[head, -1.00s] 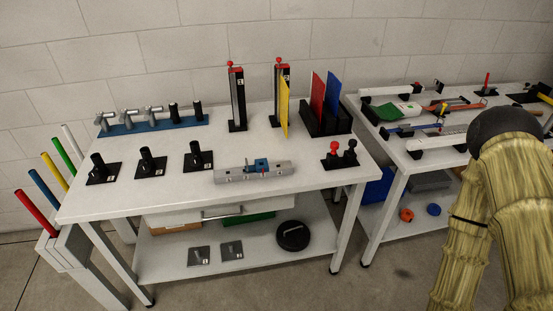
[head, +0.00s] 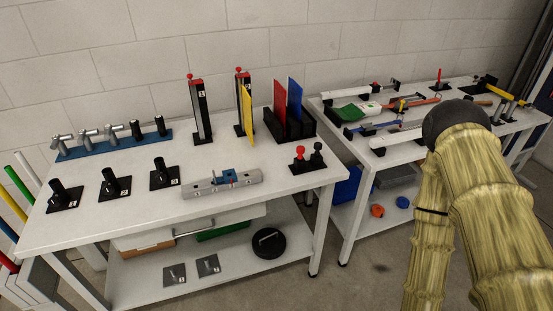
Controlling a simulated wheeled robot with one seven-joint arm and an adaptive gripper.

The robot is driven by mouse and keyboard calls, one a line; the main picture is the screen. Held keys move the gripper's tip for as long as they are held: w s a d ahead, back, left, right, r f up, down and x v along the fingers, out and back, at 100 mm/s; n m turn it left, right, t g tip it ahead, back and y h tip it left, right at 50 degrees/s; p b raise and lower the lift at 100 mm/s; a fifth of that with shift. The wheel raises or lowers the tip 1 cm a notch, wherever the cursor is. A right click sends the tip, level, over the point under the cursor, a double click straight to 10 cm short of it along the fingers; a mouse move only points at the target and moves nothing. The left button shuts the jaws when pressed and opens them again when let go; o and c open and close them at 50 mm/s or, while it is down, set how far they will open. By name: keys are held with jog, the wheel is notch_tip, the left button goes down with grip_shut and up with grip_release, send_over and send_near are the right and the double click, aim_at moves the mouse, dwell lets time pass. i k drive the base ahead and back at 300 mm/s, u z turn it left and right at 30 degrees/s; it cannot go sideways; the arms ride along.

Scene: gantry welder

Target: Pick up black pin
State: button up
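A black pin (head: 317,154) with a rounded head stands upright in a small black base (head: 311,167) at the right front of the near white table. A red pin (head: 299,155) of similar shape stands just left of it in the same base. My arm, in a straw-coloured cover with a dark rounded joint, fills the lower right of the head view. My gripper is not in view.
Black cylinders on numbered plates (head: 115,185) stand along the front left of the white table (head: 225,155). A grey fixture (head: 222,184) lies left of the pins. A black rack (head: 290,130) holds coloured plates behind them. A second table (head: 345,138) stands right, beyond a gap.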

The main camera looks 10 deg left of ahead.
aim_at(317, 146)
jog(key=z, duration=1.8)
jog(key=i, duration=0.85)
jog(key=u, duration=2.4)
